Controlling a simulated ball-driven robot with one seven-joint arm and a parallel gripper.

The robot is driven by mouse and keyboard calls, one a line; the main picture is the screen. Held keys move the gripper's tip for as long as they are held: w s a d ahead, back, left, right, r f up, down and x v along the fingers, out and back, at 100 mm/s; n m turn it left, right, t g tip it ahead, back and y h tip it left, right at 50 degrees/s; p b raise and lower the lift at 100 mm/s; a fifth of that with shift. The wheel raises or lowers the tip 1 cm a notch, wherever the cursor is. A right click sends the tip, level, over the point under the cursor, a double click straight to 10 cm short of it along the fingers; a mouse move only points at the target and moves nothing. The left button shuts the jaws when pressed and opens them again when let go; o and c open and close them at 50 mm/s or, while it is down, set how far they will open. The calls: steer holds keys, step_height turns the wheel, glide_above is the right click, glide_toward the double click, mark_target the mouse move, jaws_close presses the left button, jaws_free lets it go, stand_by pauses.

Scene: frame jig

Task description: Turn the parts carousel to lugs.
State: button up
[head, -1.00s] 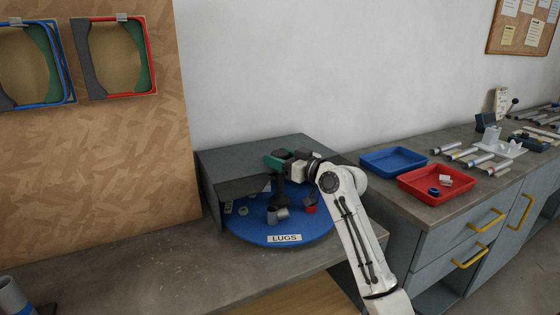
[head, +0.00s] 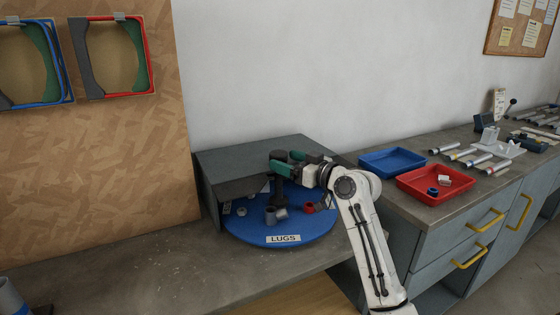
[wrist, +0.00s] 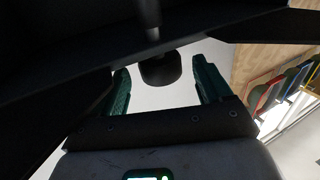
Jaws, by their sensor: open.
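The parts carousel (head: 247,233) is a round blue turntable inside a grey housing. Its front label (head: 283,239) reads LUGS and faces out. A dark post with a knob (head: 279,157) rises from its middle. My gripper (head: 284,162) is open at the height of the knob. In the wrist view, the dark knob (wrist: 160,70) shows between and beyond the two green fingers (wrist: 163,88), with gaps on both sides. Grey fittings (head: 275,214) and a red part (head: 309,208) sit on the turntable. My arm hides some of its right side.
The grey housing (head: 250,155) covers the carousel's back half. A blue tray (head: 392,151) and a red tray (head: 411,194) stand on the right counter. Two framed panels (head: 112,17) hang on the board at the left. The bench left of the carousel is clear.

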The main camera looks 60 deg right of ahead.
steer(key=s+a, duration=0.1)
steer(key=s, duration=0.6)
steer(key=shift+b, duration=0.45)
steer(key=shift+a, duration=0.1)
steer(key=g+p, duration=0.5)
steer(key=p, duration=0.8)
glide_toward(281, 154)
steer(key=shift+t+y, duration=0.3)
steer(key=x, duration=0.3)
steer(key=p+x, duration=0.1)
steer(key=x, duration=0.7)
steer(key=shift+s+d+f+p, duration=0.1)
steer(key=shift+d+f+p, duration=0.1)
steer(key=shift+d+p, duration=0.2)
